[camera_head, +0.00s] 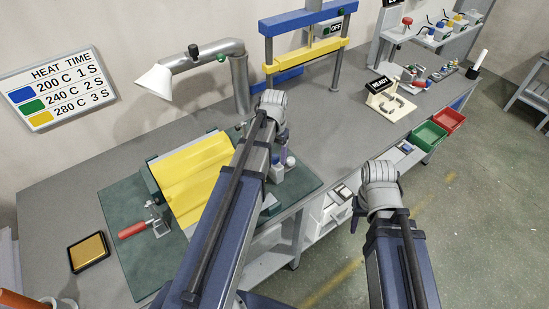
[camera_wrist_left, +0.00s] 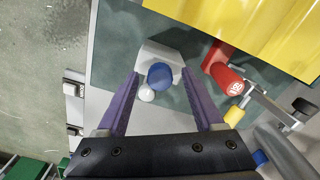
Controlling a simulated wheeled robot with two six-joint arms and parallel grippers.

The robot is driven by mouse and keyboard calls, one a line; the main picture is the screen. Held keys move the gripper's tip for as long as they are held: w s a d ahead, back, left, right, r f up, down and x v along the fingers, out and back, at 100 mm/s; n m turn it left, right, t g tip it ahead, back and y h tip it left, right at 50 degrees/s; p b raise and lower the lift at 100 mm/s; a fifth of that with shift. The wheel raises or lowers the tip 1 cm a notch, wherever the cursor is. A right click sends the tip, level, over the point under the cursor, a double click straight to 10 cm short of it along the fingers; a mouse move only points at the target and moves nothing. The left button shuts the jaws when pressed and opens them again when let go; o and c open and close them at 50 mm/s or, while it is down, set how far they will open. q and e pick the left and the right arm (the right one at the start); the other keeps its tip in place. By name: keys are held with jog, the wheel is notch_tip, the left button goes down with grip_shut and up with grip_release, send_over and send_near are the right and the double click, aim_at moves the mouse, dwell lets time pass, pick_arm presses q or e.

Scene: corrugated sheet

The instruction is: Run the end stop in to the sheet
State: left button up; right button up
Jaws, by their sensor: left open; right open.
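The yellow corrugated sheet (camera_head: 190,170) lies on a green mat (camera_head: 120,205), and its edge (camera_wrist_left: 245,25) crosses the top of the left wrist view. A pale block with a blue round knob (camera_wrist_left: 160,74), which looks like the end stop, stands short of the sheet. It also shows in the head view (camera_head: 277,171). My left gripper (camera_wrist_left: 162,84) is open, its purple fingers on either side of the block; contact cannot be told. My right gripper (camera_head: 357,213) is over the floor beyond the bench front, mostly hidden behind its wrist.
A red-handled clamp (camera_head: 132,230) stands left of the sheet. Another red handle (camera_wrist_left: 226,77) with a metal lever is right of the block in the left wrist view. A yellow-black pad (camera_head: 89,251) lies at the left. A lamp (camera_head: 155,82) and press (camera_head: 305,55) stand behind.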

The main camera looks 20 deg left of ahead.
pick_arm(q)
grip_shut()
jog(key=s+a, duration=0.1)
jog(key=s, duration=0.1)
jog(key=s+a, duration=0.1)
jog(key=s, duration=0.1)
jog(key=shift+a, duration=0.2)
dwell(0.4)
grip_release()
jog(key=shift+r, duration=0.1)
notch_tip(320, 180, up, 8)
jog(key=p, duration=0.8)
